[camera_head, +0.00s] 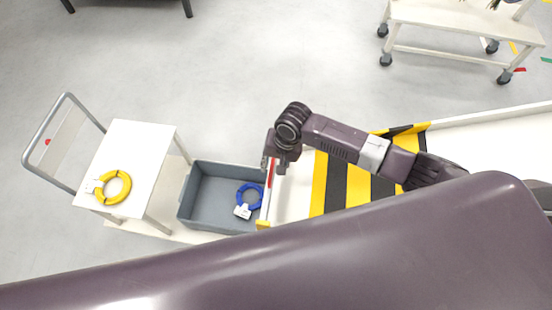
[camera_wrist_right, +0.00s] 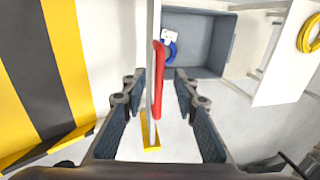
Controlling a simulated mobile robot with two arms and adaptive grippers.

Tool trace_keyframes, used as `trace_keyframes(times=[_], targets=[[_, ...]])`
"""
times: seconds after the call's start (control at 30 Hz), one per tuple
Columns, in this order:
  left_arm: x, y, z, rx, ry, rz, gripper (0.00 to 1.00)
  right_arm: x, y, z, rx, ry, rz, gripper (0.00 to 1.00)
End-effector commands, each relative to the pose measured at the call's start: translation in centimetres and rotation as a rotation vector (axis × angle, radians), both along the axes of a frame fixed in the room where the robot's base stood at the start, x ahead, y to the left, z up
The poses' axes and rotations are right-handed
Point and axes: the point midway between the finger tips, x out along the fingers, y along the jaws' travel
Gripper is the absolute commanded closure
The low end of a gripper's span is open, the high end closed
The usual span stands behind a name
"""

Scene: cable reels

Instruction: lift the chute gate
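The chute gate (camera_head: 266,205) is a thin pale panel across the left end of the white chute, with a red handle strip (camera_head: 270,173) along it. In the right wrist view the gate is seen nearly edge-on, with its red handle (camera_wrist_right: 159,78) standing between my fingers. My right gripper (camera_wrist_right: 158,92) is open, one finger on each side of the handle, with gaps visible on both sides. In the head view the right gripper (camera_head: 268,163) is at the far end of the gate, partly hidden by its wrist. My left gripper is not in view.
A grey bin (camera_head: 215,195) holding a blue cable reel (camera_head: 249,196) stands just left of the gate. A white cart (camera_head: 135,150) carries a yellow reel (camera_head: 112,188). The chute (camera_head: 292,192) has black-and-yellow stripes (camera_head: 335,185). Another cart (camera_head: 450,15) stands far right.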

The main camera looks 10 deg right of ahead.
Motion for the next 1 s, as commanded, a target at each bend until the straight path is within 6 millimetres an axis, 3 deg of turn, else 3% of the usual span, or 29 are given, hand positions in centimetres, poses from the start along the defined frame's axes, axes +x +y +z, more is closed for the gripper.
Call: trace_keyframes(times=[0.3, 0.5, 0.7, 1.0], targets=[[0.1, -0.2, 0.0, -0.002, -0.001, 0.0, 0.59, -0.4, -1.2, 6.4, 0.001, -0.004, 0.001, 0.73], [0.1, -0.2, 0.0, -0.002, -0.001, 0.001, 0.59, -0.7, -1.8, 9.5, 0.001, -0.001, 0.0, 0.73], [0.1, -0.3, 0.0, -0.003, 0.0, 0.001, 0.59, -0.8, -2.0, 10.7, -0.001, 0.0, 0.0, 0.73], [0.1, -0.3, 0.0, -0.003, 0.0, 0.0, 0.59, -0.8, -2.0, 10.8, -0.001, 0.0, 0.0, 0.73]])
